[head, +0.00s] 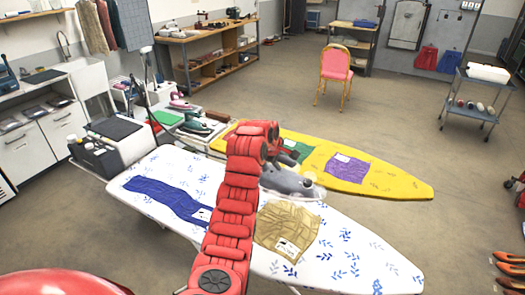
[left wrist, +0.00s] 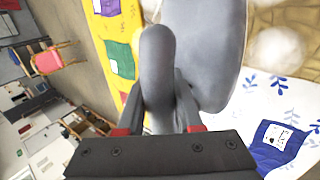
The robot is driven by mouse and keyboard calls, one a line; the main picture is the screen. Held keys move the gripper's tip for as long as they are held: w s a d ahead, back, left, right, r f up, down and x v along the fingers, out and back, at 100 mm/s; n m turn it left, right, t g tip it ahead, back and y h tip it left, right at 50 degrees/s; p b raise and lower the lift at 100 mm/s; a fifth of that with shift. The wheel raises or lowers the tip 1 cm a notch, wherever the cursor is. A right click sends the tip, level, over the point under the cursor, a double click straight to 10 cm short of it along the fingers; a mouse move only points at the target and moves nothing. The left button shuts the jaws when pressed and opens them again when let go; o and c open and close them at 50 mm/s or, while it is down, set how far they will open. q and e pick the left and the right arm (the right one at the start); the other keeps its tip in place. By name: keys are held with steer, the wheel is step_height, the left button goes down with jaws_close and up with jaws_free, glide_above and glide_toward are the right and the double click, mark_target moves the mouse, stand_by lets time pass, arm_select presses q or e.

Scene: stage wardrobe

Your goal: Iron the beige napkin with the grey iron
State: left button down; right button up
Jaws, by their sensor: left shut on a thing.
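The grey iron (head: 288,182) is at the far edge of the white ironing board, beside the beige napkin (head: 287,230). The napkin lies on the board, wrinkled, with a pale label near its front edge; my red arm runs close by its left side. My left gripper (head: 284,156) is shut on the iron's handle, which also shows between its fingers in the left wrist view (left wrist: 158,70). White puffs like steam show near the iron. I cannot tell whether the iron's plate touches the napkin. My right gripper is not in view.
The white ironing board (head: 345,255) also carries a blue napkin (head: 165,198) at left. A yellow board (head: 400,185) behind holds a purple cloth (head: 347,167) and a green one. Other irons (head: 195,127) stand at back left. The white board's right end is clear.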

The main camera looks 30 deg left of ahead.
mark_target(280, 173)
arm_select(q)
steer(key=shift+w+d+f, duration=0.1)
steer(key=shift+d+f, duration=0.1)
steer(key=shift+f, duration=2.95)
steer(key=shift+d+r, duration=0.1)
